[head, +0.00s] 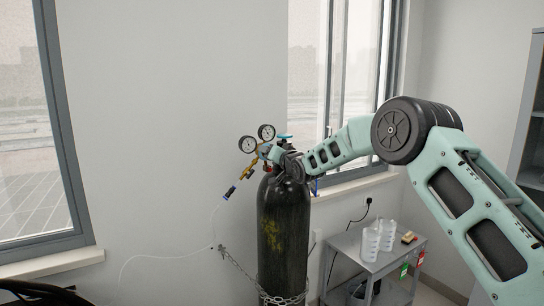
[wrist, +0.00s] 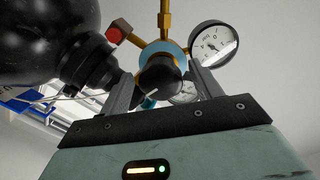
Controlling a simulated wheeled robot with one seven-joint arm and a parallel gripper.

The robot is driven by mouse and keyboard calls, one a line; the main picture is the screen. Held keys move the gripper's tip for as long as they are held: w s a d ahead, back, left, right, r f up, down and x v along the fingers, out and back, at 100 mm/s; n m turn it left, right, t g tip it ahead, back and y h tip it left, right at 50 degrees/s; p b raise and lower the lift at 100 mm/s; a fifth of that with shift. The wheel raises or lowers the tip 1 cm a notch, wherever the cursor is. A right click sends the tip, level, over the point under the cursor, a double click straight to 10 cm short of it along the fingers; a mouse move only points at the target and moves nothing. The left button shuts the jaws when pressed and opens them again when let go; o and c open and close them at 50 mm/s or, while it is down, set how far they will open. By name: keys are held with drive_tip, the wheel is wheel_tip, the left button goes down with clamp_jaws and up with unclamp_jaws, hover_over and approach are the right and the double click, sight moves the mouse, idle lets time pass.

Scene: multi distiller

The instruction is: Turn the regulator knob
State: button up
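The regulator is mounted at the top of a dark gas cylinder (head: 282,230), with two round gauges (head: 257,138) and brass fittings. In the wrist view its black regulator knob (wrist: 160,76) sits in front of a light blue ring and brass body. My gripper (wrist: 164,74) has one finger on each side of the knob, spread apart, with a narrow gap visible at the right side. Whether the left finger touches the knob I cannot tell. In the head view my gripper (head: 284,164) is at the regulator and hides the knob.
A blue-green valve handwheel (head: 285,136) tops the cylinder, close to my gripper. A chain (head: 240,268) runs around the cylinder, and a thin hose (head: 165,257) hangs at the left. A grey cart (head: 345,244) with clear bottles stands at the right, below my arm.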

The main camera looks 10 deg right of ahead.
drive_tip(key=b+v, duration=0.7)
drive_tip(key=v, duration=1)
drive_tip(key=shift+s, duration=0.2)
drive_tip(key=s+a+f+n+g, duration=0.3)
drive_tip(key=s+a+f+g, duration=0.3)
drive_tip(key=s, duration=0.5)
drive_tip(key=s+a+f+n+g, duration=0.35)
drive_tip(key=s+a+f, duration=0.4)
drive_tip(key=s, duration=0.45)
drive_tip(key=s+d+f+n+g+h, duration=0.1)
drive_tip(key=s+f+g, duration=0.1)
drive_tip(key=s, duration=0.6)
drive_tip(key=s+f+n+g+h, duration=0.1)
drive_tip(key=s+f+n+g, duration=0.1)
drive_tip(key=s, duration=0.7)
drive_tip(key=s+d+f+n+g+h, duration=0.1)
drive_tip(key=s+f+g+h, duration=0.1)
drive_tip(key=s, duration=0.6)
drive_tip(key=shift+d+n+g, duration=0.35)
drive_tip(key=shift+d+g, duration=0.05)
drive_tip(key=shift+g, duration=0.35)
drive_tip(key=shift+s+f, duration=0.1)
